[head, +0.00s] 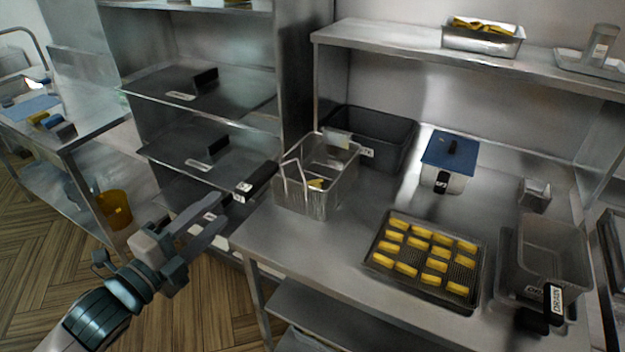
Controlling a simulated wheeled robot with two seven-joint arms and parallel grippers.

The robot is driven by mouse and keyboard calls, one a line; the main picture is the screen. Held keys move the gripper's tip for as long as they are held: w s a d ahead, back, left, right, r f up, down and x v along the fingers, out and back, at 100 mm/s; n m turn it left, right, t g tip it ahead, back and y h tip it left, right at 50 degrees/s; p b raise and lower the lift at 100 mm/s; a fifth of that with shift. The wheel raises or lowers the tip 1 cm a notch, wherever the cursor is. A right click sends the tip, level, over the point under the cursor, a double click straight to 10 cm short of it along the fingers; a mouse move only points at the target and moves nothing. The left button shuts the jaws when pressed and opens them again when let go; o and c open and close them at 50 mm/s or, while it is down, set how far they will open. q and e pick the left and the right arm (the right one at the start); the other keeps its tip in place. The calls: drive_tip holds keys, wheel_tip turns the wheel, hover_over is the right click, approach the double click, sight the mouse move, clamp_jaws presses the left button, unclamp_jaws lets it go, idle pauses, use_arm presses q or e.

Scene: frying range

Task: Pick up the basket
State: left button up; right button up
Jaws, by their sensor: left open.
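A wire fry basket (318,185) stands upright on the steel counter, near its left end. Its black handle (257,181) sticks out to the left past the counter's edge. A small yellow piece shows inside the basket. My left gripper (215,219) is open and empty, to the left of the counter. In the picture its fingers point up and right toward the handle, a little below it and apart from it. My right gripper is not in view.
A tray of yellow pieces (385,262) lies on the steel counter (300,243). A dark bin (400,133) stands behind the basket, and a blue-lidded container (448,160) to its right. A clear container (553,245) sits far right. A shelf rack (199,95) stands behind my left gripper.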

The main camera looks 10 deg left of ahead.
sight(254, 173)
use_arm(q)
drive_tip(key=p+x, duration=0.3)
drive_tip(key=x, duration=0.6)
drive_tip(key=shift+r, duration=0.15)
drive_tip(key=shift+w+d, duration=0.1)
drive_tip(key=shift+w, duration=0.15)
drive_tip(key=shift+p, duration=0.3)
drive_tip(key=shift+w+d+p, duration=0.15)
drive_tip(key=shift+w+p, duration=0.3)
drive_tip(key=p+x, duration=0.2)
drive_tip(key=shift+w+d, duration=0.2)
drive_tip(key=shift+w, duration=0.15)
drive_tip(key=shift+w+d, duration=0.25)
drive_tip(key=shift+w, duration=0.4)
clamp_jaws()
